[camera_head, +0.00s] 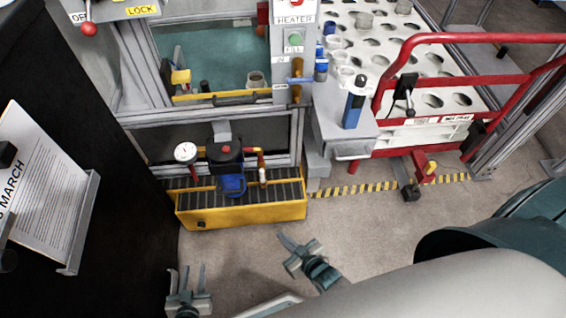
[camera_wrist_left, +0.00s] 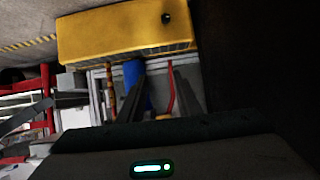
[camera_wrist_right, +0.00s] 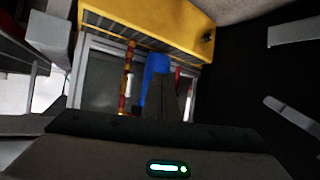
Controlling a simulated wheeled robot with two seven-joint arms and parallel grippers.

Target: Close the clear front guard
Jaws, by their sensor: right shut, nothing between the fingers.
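The machine's front opening (camera_head: 205,57) shows a teal interior at the upper left of the head view. A yellow strip with a dark handle (camera_head: 240,98) runs along its lower edge. Any clear guard pane is hard to make out, and I cannot tell its position. My left gripper (camera_head: 187,270) is low in the head view, open and empty. Its two separated fingers show in the left wrist view (camera_wrist_left: 158,95). My right gripper (camera_head: 297,242) is to its right, shut and empty. Both are well apart from the machine, in front of its base.
A yellow tray (camera_head: 250,213) with a pump and gauge (camera_head: 186,152) sits below the opening. A red-railed cart (camera_head: 385,90) stands to the right. A dark panel (camera_head: 110,200) with a paper sheet (camera_head: 40,175) is at left. Floor (camera_head: 370,235) is clear before the cart.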

